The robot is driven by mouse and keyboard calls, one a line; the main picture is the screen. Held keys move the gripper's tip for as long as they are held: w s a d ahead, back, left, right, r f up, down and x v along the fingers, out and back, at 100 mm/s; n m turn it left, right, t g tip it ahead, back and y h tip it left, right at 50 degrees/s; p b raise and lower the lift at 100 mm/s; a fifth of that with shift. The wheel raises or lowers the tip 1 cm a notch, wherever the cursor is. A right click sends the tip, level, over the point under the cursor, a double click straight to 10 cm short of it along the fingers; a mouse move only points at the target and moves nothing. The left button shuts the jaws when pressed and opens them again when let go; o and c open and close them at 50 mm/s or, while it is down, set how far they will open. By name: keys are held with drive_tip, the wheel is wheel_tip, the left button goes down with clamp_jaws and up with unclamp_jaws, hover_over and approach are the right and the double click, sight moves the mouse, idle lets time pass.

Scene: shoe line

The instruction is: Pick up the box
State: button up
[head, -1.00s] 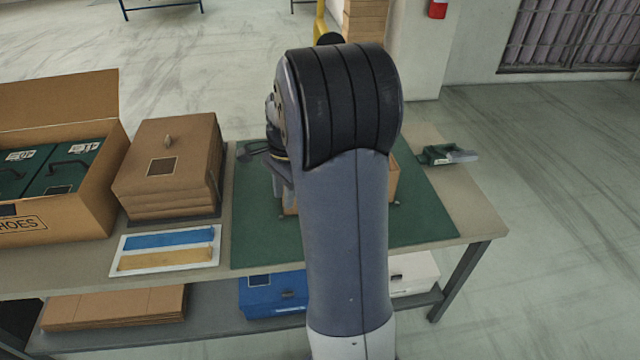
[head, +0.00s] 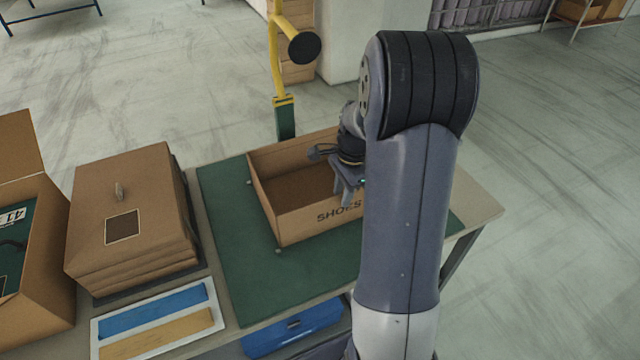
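An open, empty-looking brown box (head: 285,217) marked "SHOES" stands on the green mat (head: 225,240) on the table. Its right part is hidden behind my arm. My gripper (head: 346,198) points down at the box's front wall, near the right end of the part that shows. The fingers are small and partly covered by my arm, so I cannot tell whether they are open, shut, or touching the wall.
A stack of flat brown cartons (head: 135,205) stands left of the mat. A larger open carton (head: 35,315) with green boxes is at the far left. A tray (head: 212,325) with blue and tan strips lies in front. A yellow post (head: 275,65) rises behind the table.

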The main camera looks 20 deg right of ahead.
drive_tip(key=f, duration=0.4)
drive_tip(key=shift+w+a+f, duration=0.15)
drive_tip(key=shift+a+f, duration=0.05)
drive_tip(key=shift+a, duration=0.1)
drive_tip(key=shift+c, duration=0.2)
clamp_jaws()
idle(0.9)
